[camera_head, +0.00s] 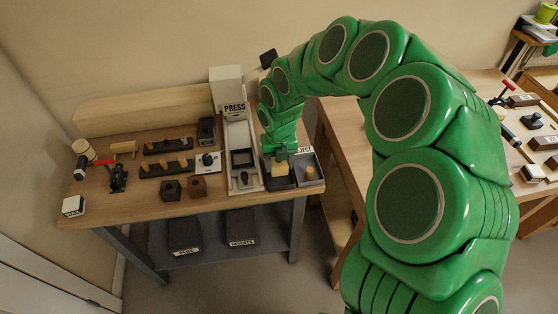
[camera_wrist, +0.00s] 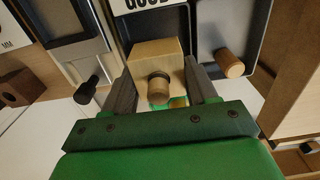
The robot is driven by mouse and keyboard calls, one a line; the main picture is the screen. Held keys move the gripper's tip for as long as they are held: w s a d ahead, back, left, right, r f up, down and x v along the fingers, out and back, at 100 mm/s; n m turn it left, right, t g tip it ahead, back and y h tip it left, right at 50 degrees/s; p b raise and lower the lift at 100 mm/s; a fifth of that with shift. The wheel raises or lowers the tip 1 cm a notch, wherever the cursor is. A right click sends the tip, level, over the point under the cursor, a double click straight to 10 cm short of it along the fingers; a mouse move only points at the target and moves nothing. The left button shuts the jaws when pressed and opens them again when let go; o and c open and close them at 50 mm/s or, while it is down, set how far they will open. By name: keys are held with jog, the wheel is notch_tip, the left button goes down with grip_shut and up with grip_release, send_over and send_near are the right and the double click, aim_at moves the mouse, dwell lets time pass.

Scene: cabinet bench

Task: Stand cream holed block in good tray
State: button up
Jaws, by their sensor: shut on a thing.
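The cream block (camera_head: 280,169) is between the fingers of my gripper (camera_head: 280,151), at the good tray (camera_head: 278,186) on the bench's right end. In the wrist view, my gripper (camera_wrist: 159,82) is shut on the block (camera_wrist: 150,52), with one finger on each side. A round wooden peg (camera_wrist: 158,88) with a dark ring shows at the block's near face, where it covers any hole. The tray's GOOD label (camera_wrist: 147,4) is cut off at the top of the wrist view. I cannot tell whether the block touches the tray floor.
The reject tray (camera_head: 309,181) adjoins on the right and holds a wooden peg (camera_head: 310,172). The press (camera_head: 236,110) stands to the left. Further left are dark peg racks (camera_head: 165,167), dark holed blocks (camera_head: 197,187) and a small clamp (camera_head: 118,178).

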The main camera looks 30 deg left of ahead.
jog(key=shift+f, duration=1.65)
dwell(2.1)
jog(key=o, duration=1)
jog(key=c, duration=0.3)
jog(key=shift+o, duration=0.5)
jog(key=shift+r, duration=0.15)
jog(key=shift+r, duration=3.35)
